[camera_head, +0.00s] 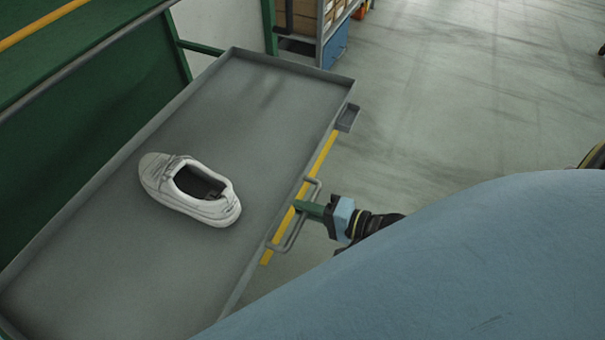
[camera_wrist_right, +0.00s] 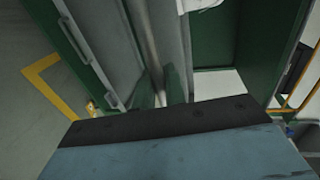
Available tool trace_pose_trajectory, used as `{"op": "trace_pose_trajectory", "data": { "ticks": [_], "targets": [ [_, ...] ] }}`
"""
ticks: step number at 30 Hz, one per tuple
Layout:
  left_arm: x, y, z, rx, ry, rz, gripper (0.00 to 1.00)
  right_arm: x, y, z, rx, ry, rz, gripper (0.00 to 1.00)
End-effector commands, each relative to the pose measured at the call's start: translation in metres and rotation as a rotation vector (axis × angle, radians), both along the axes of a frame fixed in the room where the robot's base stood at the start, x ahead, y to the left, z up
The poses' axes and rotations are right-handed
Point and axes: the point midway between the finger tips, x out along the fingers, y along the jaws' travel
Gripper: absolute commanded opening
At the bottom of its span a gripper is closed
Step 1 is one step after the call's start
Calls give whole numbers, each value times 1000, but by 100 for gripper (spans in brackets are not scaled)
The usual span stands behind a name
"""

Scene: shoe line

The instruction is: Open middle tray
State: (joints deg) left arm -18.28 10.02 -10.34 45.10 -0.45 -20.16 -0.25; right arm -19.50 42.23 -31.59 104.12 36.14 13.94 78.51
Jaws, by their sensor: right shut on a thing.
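A grey metal tray (camera_head: 262,75) extends out from the green rack and holds one white shoe (camera_head: 190,188). A yellow strip (camera_head: 322,155) and a grey loop handle (camera_head: 286,243) are on its right edge. My right gripper (camera_head: 303,207) reaches in from the right, its green fingers at the handle and shut on it. In the right wrist view my two green fingers (camera_wrist_right: 161,90) stand on either side of a grey bar (camera_wrist_right: 143,40). My left gripper is not in view.
The green rack (camera_head: 90,130) stands at the left. A shelf with boxes (camera_head: 305,18) and a blue bin (camera_head: 335,45) are at the top. The concrete floor (camera_head: 460,110) to the right is clear. My light-blue body covers the lower right.

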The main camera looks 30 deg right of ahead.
Motion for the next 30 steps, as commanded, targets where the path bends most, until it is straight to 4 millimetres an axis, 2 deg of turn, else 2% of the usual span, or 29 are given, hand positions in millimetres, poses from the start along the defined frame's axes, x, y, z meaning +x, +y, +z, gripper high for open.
{"op": "trace_pose_trajectory", "data": {
  "ticks": [10,11,15,30],
  "targets": [
    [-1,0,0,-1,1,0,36,0,-1,0,-1,1,0,0],
    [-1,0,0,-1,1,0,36,0,-1,0,0,0,0,15],
    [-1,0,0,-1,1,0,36,0,-1,0,0,0,0,30],
    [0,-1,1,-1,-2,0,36,-5,-3,1,-1,2,1,30]
  ]
}}
